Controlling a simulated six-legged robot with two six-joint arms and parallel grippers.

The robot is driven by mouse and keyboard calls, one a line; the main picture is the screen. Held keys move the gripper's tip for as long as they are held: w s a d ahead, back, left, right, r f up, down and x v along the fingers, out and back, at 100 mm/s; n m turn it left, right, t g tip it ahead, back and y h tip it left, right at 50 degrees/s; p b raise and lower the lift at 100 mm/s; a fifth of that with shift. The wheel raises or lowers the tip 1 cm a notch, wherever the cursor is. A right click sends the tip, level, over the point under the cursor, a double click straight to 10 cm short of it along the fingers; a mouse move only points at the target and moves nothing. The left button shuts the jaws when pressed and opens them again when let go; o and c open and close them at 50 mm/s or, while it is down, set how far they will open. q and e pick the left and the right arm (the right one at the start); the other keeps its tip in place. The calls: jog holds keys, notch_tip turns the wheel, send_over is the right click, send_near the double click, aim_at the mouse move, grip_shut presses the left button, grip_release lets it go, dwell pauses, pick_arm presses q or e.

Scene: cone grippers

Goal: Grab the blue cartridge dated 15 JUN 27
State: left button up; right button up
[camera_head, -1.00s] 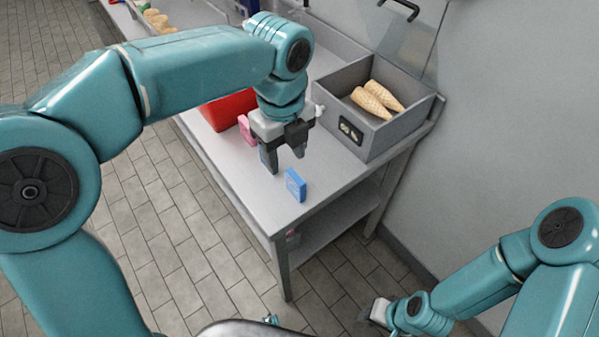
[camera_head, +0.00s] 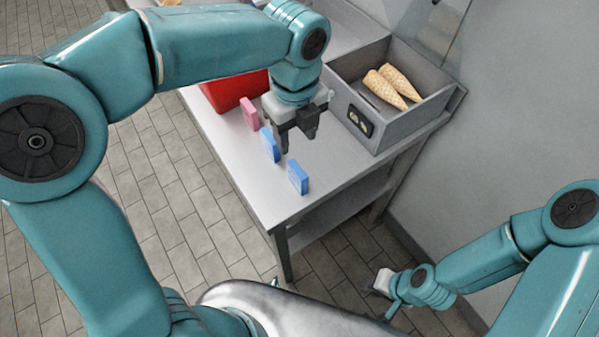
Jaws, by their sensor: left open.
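Two blue cartridges stand upright on the steel table. One blue cartridge (camera_head: 298,178) is nearer the table's front end; the other blue cartridge (camera_head: 269,145) stands behind it to the left. No date can be read on either at this size. My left gripper (camera_head: 297,142) points down, open and empty, above the table. In the picture it is to the right of the rear blue cartridge and above the front one. My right gripper (camera_head: 381,283) is low at the right, away from the table, and its jaws are too small to read.
A pink cartridge (camera_head: 250,112) stands behind the blue ones, beside a red bin (camera_head: 222,92). A grey box (camera_head: 403,137) holding waffle cones (camera_head: 393,87) sits at the table's right. The table's front corner (camera_head: 280,215) is bare.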

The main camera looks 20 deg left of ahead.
pick_arm(q)
send_over(297, 169)
jog(key=f, duration=0.6)
jog(key=shift+s+a+f, duration=0.15)
jog(key=shift+s+f, duration=0.05)
jog(key=shift+f, duration=0.1)
jog(key=shift+w+f, duration=0.15)
jog(key=shift+f, duration=0.55)
jog(key=f, duration=0.3)
jog(key=shift+d+f, duration=0.2)
jog(key=shift+f, duration=0.15)
jog(key=shift+w+f, duration=0.1)
jog(key=shift+f, duration=0.3)
jog(key=shift+r, duration=0.1)
jog(key=shift+c, duration=0.6)
grip_shut()
